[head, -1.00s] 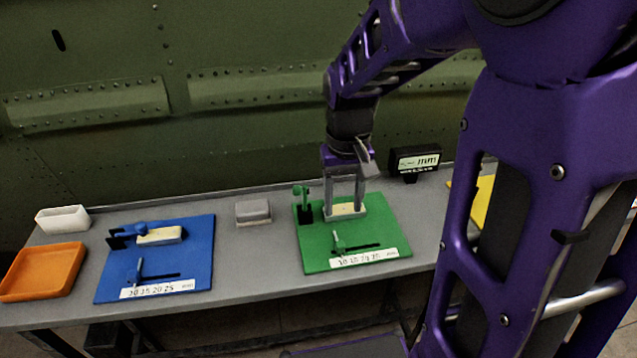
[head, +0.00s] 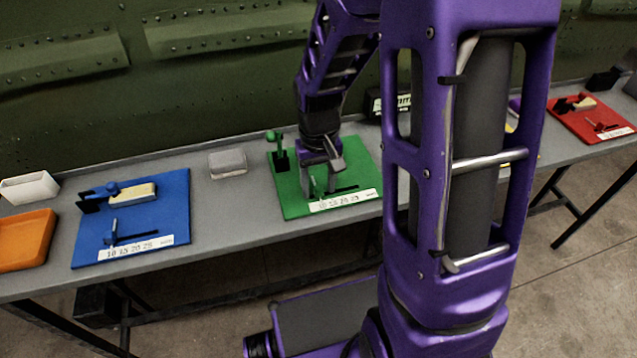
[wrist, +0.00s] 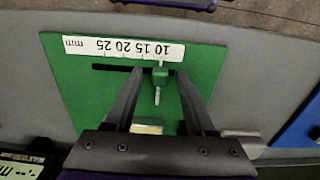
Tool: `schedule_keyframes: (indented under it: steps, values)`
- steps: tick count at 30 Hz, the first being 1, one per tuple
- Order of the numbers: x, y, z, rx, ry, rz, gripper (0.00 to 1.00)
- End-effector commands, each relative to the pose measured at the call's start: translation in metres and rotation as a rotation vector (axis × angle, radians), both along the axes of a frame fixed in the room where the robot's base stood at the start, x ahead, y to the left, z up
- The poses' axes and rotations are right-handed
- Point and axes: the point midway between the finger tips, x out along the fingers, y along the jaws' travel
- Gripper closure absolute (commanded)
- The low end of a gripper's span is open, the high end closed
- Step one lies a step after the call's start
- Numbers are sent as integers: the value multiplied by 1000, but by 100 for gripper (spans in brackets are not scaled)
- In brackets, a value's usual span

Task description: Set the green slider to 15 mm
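The green board (head: 290,205) lies on the bench, with a white scale strip (head: 345,201) marked 10, 15, 20, 25 along its front. The green slider (wrist: 160,76) sits in the dark slot (wrist: 105,68), near the 10 end of the scale in the wrist view. It also shows in the head view (head: 317,183), partly in front of my gripper. My gripper (wrist: 160,73) is open, with one finger on each side of the slider. I cannot tell whether either finger touches it. A cream block (wrist: 147,128) on the board shows between the fingers, partly hidden.
A green clamp (head: 278,148) stands at the board's back left. A grey block (head: 228,163) and the blue board (head: 150,225) lie to the left. A red board (head: 590,120) is far right.

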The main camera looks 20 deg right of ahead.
Motion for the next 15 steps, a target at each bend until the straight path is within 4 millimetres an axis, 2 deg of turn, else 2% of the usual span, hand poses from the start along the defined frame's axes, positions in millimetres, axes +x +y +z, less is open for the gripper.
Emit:
schedule_keyframes:
  steps: [1,9,15]
  values:
    - [0,0,0,0,0,0,54]
    - [0,0,0,0,0,0,100]
    - [0,0,0,0,0,0,100]
